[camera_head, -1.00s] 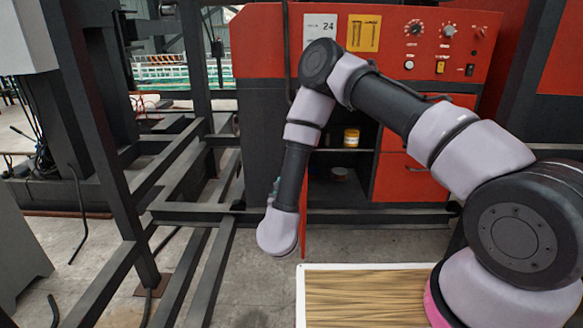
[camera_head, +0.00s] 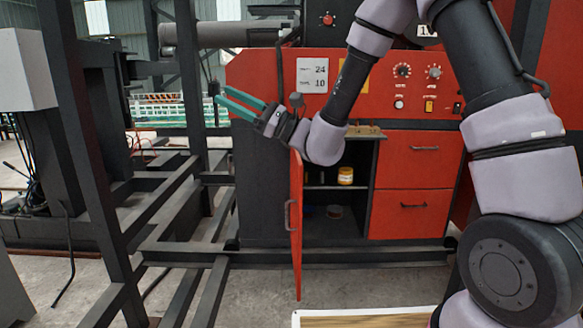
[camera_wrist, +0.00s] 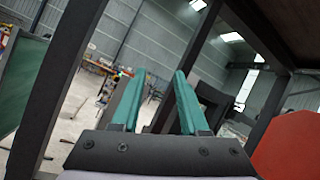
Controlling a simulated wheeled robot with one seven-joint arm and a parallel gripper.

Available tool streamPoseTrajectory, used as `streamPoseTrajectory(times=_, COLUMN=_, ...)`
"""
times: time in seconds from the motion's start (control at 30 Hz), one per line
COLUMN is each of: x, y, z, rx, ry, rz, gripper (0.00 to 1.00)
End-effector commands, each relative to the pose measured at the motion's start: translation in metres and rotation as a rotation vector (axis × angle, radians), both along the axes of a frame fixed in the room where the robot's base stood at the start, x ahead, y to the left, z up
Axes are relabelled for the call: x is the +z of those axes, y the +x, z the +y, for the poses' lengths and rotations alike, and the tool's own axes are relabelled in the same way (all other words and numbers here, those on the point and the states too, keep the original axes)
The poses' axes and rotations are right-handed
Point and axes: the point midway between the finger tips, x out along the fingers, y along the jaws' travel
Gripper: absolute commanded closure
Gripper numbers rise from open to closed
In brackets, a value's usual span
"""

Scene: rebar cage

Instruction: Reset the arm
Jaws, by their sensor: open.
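My gripper (camera_head: 228,103) has two teal fingers, apart and empty. In the head view it points left, in front of the upper left part of the red cabinet (camera_head: 245,72). It is above the open cabinet door (camera_head: 296,235). In the wrist view my gripper (camera_wrist: 158,85) shows its fingers spread, with nothing between them. My forearm reaches across the cabinet's front from the upper right.
The cabinet's open compartment holds a yellow jar (camera_head: 345,176) on a shelf. Red drawers (camera_head: 418,158) are to its right. A dark steel frame (camera_head: 165,195) stands at left. A wooden-topped surface (camera_head: 365,320) shows at the bottom edge.

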Motion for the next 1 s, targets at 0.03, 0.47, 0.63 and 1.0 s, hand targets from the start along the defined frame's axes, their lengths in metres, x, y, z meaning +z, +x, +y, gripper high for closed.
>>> streamPoseTrajectory(times=0.03, x=0.011, y=-0.014, z=-0.005, rx=0.043, ry=-0.040, rz=-0.053, gripper=0.56)
streamPoseTrajectory(times=0.47, x=0.012, y=-0.113, z=-0.069, rx=0.303, ry=-0.532, rz=-0.437, gripper=0.56)
streamPoseTrajectory(times=0.63, x=-0.004, y=-0.132, z=-0.111, rx=0.328, ry=-0.770, rz=-0.575, gripper=0.56)
streamPoseTrajectory(times=1.0, x=-0.030, y=-0.140, z=-0.227, rx=0.230, ry=-1.327, rz=-0.835, gripper=0.56)
